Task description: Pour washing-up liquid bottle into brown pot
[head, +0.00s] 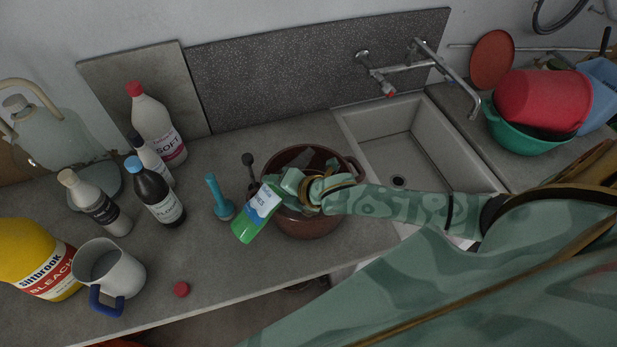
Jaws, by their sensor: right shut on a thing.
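A green bottle with a white and blue label (251,223), which looks like the washing-up liquid, is tilted at the left rim of the brown pot. My right gripper (291,183) is shut on this bottle at its upper end, over the pot. The brown pot (312,227) stands on the grey counter left of the sink. My gripper and the bottle cover part of its opening, so its contents are mostly hidden. I cannot tell whether any liquid is flowing. My left gripper is not in view.
Left of the pot stand a blue plunger-like tool (220,200), a dark bottle (157,195), a white SOFT bottle (157,125), a white mug (109,270) and a yellow bleach bottle (38,260). A red cap (181,289) lies near the front edge. The sink (410,150) is right.

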